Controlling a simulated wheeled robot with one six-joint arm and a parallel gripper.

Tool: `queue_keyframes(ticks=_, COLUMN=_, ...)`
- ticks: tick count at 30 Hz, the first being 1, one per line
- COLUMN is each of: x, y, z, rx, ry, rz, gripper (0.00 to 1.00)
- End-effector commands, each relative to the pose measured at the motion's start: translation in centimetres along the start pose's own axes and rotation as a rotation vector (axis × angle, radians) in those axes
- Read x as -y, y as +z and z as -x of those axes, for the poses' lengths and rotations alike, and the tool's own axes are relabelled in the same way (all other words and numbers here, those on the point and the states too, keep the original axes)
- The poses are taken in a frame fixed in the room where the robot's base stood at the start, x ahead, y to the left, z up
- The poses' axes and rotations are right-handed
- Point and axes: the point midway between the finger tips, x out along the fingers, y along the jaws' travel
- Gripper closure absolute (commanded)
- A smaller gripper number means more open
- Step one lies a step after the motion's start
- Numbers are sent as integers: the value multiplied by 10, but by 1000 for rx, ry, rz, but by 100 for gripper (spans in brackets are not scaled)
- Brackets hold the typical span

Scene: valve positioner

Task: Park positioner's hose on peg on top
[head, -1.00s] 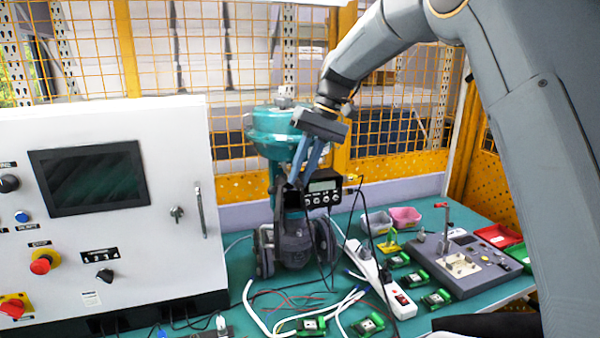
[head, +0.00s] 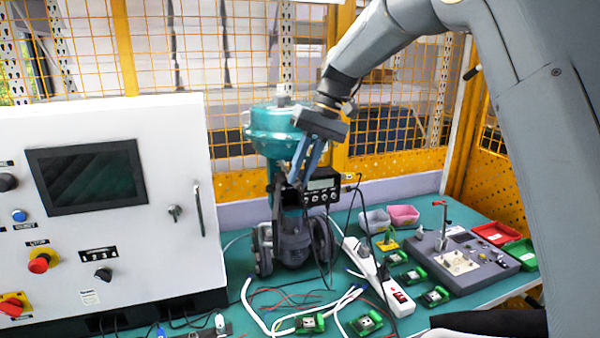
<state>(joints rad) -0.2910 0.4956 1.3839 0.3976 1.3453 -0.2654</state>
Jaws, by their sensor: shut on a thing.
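The positioner (head: 321,189) is a black box with a small grey display and a row of round buttons, mounted on the valve's front right. The valve has a teal round actuator (head: 272,132) with a small grey part (head: 283,101) on top. My gripper (head: 296,184) points down in front of the actuator, its fingertips at the positioner's left edge. It is shut on a thin piece that looks like the hose's end; the fingers and dark background mostly hide it. I cannot make out the peg for certain.
A white control cabinet (head: 110,215) stands at the left. A power strip (head: 380,275), loose cables and green circuit boards (head: 436,296) lie on the teal table at the front. Pink (head: 403,215) and grey bins stand right of the valve. Yellow mesh fencing (head: 390,110) closes the back.

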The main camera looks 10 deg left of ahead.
Motion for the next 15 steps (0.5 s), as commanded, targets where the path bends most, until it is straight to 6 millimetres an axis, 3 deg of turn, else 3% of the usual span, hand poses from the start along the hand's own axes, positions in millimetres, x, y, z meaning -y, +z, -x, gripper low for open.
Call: queue_keyframes(ticks=15, x=0, y=16, z=0, rx=1, ry=0, rz=-1, gripper=100)
